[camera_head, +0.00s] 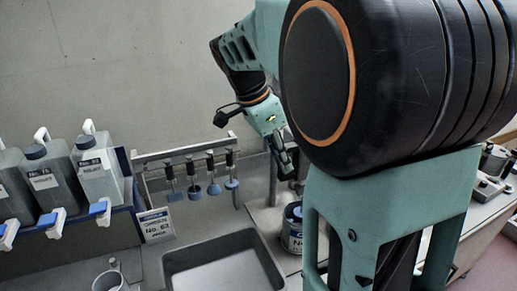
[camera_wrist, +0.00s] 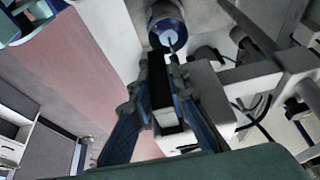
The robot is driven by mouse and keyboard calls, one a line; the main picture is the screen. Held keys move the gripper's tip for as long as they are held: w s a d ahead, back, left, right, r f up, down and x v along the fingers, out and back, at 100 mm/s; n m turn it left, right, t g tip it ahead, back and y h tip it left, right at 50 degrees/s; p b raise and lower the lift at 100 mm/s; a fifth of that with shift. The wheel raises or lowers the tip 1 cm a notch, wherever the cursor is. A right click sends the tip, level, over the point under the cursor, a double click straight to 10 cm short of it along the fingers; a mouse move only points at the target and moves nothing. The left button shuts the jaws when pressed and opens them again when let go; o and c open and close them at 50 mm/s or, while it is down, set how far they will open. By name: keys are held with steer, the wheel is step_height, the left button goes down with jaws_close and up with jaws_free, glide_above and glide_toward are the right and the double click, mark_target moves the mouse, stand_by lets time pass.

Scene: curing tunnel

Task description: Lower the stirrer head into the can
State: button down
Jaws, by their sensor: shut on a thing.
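The can (camera_head: 292,232) stands on the worktop, partly hidden behind my arm in the head view. It has a dark body with a pale label. In the wrist view the can (camera_wrist: 166,22) is at the top, with a pale round surface inside its rim. My gripper (camera_head: 286,165) is above the can, pointing down. In the wrist view my gripper (camera_wrist: 161,88) is shut on a dark block with a pale end, which looks like the stirrer head (camera_wrist: 168,118). A thin dark rod shows between the block and the can; whether its tip is inside the can I cannot tell.
A grey stand (camera_wrist: 240,85) with bars is right of my gripper in the wrist view. In the head view, a sink (camera_head: 225,262) is left of the can, with a rack of hanging blue-ended tools (camera_head: 200,186) behind it. Several jugs (camera_head: 98,165) stand at the left.

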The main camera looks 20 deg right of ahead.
step_height(320, 180, down, 11)
steer(key=b, duration=0.7)
steer(key=shift+s+b, duration=0.15)
steer(key=shift+b, duration=0.25)
steer(key=shift+f, duration=0.1)
steer(key=c, duration=1.9)
jaws_free()
steer(key=shift+c, duration=0.2)
steer(key=shift+o, duration=0.5)
steer(key=shift+r, duration=0.2)
steer(key=v, duration=1.1)
steer(key=shift+a+r, duration=0.15)
steer(key=shift+r, duration=0.25)
steer(key=shift+a, duration=0.1)
